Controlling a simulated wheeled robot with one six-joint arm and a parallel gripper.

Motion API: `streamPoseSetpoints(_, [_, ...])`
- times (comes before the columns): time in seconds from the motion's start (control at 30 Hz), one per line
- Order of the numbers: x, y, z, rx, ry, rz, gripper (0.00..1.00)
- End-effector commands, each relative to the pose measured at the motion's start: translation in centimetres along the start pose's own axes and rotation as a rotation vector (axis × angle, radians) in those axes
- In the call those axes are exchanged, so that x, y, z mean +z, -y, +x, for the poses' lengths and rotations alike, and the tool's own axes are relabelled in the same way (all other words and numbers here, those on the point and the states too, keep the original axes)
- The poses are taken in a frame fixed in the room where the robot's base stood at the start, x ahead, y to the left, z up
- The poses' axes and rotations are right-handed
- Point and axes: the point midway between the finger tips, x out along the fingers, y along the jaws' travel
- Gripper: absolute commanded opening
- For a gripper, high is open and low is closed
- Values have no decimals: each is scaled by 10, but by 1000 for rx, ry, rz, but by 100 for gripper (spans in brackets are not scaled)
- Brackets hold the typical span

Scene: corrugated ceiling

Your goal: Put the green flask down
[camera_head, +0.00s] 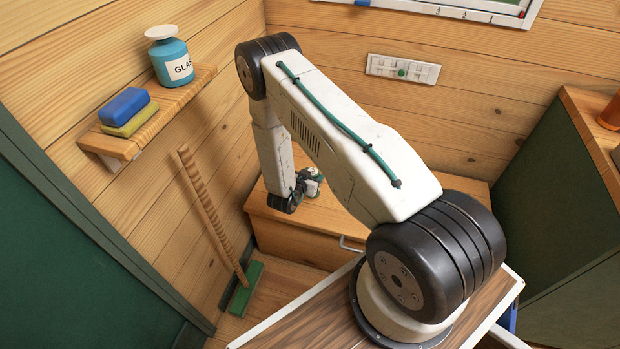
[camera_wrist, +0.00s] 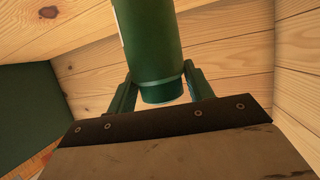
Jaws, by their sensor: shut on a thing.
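The green flask (camera_wrist: 152,40) fills the upper middle of the wrist view, with its narrower end pointing towards the camera. My gripper (camera_wrist: 158,76) has one green finger on each side of it and is shut on it. In the head view my arm reaches down over a wooden chest (camera_head: 285,232) by the back wall. The gripper end (camera_head: 311,181) shows small there, partly hidden by my arm. I cannot make out the flask clearly in that view, nor whether it touches a surface.
A wall shelf (camera_head: 128,146) at left holds sponges (camera_head: 124,107) and a blue bottle (camera_head: 170,58). A broom (camera_head: 212,215) leans on the left wall. A green cabinet (camera_head: 560,190) stands at right. A socket panel (camera_head: 402,69) is on the back wall.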

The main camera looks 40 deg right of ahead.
Motion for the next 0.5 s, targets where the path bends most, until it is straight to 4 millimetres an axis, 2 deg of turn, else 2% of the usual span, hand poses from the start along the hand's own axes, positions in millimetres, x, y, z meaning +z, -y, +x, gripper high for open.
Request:
streamPoseSetpoints(0.3, [-4,21,16,0,-1,2,14])
streamPoseSetpoints(0.5, [27,19,27,1,0,-1,14])
